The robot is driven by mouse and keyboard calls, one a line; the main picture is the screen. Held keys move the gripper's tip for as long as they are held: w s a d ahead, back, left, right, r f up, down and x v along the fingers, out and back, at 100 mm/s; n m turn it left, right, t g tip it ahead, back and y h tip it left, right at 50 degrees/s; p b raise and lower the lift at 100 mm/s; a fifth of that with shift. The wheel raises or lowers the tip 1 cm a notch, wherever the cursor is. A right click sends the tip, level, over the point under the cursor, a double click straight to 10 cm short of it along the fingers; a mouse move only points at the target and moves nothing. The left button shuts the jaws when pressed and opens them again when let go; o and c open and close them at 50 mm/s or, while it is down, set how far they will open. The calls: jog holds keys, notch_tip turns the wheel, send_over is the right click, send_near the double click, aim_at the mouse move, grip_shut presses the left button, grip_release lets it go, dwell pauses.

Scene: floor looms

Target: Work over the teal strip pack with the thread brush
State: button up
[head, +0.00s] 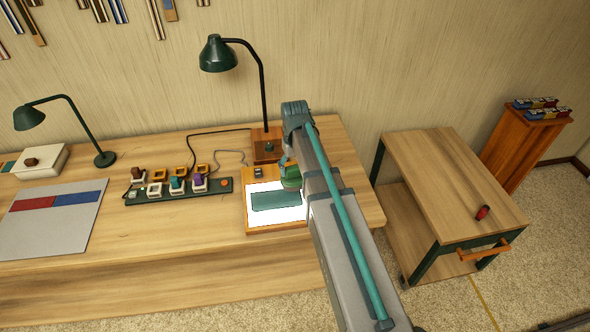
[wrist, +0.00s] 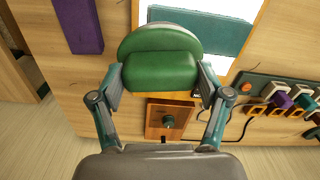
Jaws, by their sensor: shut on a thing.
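The teal strip pack (head: 275,201) lies flat on a lit white panel in a wooden frame near the bench's right end. It also shows in the wrist view (wrist: 200,32), partly covered by the brush. My gripper (wrist: 160,80) is shut on the green thread brush (wrist: 160,72), whose rounded green body sits between the fingers. In the head view the brush (head: 291,181) is beside the upper right end of the teal pack. I cannot tell whether it touches the pack. My arm hides the panel's right side in the head view.
A lamp (head: 218,55) on a wooden base (head: 267,147) stands behind the panel. A dark rack of several coloured spools (head: 178,190) is left of it. A purple strip (wrist: 78,25) lies beside the panel. A grey board (head: 50,225) is far left; a cart (head: 455,175) stands right.

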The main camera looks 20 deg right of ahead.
jog(key=shift+r+p, duration=0.8)
jog(key=shift+r, duration=0.75)
jog(key=shift+f, duration=0.15)
